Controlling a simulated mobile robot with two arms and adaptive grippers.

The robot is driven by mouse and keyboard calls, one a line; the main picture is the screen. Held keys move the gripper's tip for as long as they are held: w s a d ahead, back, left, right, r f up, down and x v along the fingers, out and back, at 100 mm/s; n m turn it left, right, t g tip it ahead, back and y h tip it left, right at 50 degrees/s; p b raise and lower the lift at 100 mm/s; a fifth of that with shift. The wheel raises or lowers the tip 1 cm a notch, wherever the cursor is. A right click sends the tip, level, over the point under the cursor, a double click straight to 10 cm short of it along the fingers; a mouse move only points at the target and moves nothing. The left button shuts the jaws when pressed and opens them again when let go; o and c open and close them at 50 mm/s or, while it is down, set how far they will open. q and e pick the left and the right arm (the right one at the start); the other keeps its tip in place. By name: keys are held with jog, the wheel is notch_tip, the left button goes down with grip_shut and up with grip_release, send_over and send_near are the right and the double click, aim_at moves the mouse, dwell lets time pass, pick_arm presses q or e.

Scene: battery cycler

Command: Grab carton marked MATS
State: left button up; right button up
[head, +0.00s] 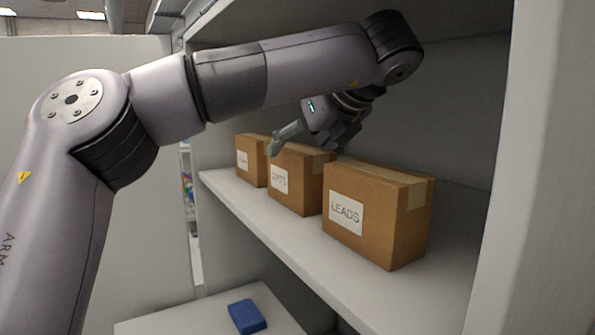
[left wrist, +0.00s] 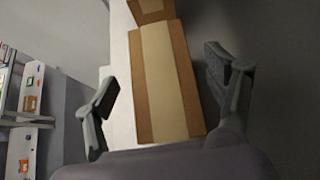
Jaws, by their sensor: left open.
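Three brown cartons stand in a row on the shelf in the head view. The nearest carton (head: 375,225) is labelled LEADS. The middle carton (head: 297,190) has a white label that ends in TS, its first letters unclear. The far carton (head: 252,162) has a label too small to read. My left gripper (head: 312,143) is open and empty over the middle carton, its fingers pointing down. In the left wrist view, my left gripper (left wrist: 160,75) has its fingers on either side of a taped carton top (left wrist: 168,85). Contact cannot be told. My right gripper is not in view.
The shelf board (head: 300,252) has a narrow free strip in front of the cartons. The grey cabinet wall (head: 450,120) closes the back. A blue object (head: 247,316) lies on a lower surface. Another carton (left wrist: 150,8) sits beyond in the left wrist view.

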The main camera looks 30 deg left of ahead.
pick_arm(q)
jog(key=shift+d, duration=0.4)
jog(key=c, duration=0.3)
jog(key=shift+a, duration=0.3)
jog(key=c, duration=0.4)
jog(key=shift+d, duration=0.1)
grip_shut()
